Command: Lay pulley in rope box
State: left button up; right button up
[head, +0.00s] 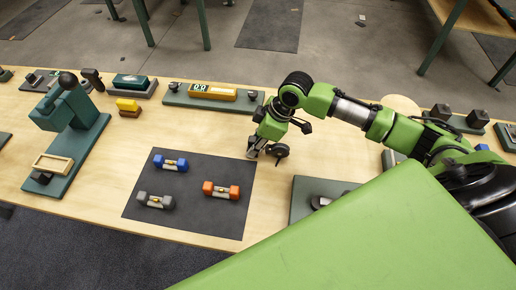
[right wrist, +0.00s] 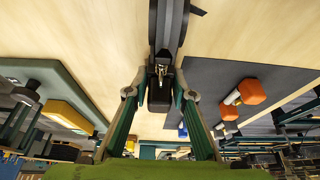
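The pulley, a dark wheel with a small metal hub (head: 281,151), is at my right gripper (head: 258,150) low over the wooden table, right of the dark mat. In the right wrist view the dark pulley (right wrist: 165,35) stands between the two green-grey fingers of the right gripper (right wrist: 160,92), which close on its dark block from both sides. Whether it touches the table is not clear. I cannot pick out a rope box for certain. A small wood-rimmed tray (head: 53,163) sits at the left on a green stand. My left gripper is not in view.
A dark mat (head: 190,222) holds blue, grey and orange dumbbells. A green press-like device (head: 66,108) stands at the left. Along the back are a yellow block (head: 128,104) and a green board with a yellow display unit (head: 212,92). Bare wood lies left of the mat.

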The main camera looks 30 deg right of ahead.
grip_shut()
jog(key=shift+r, duration=0.1)
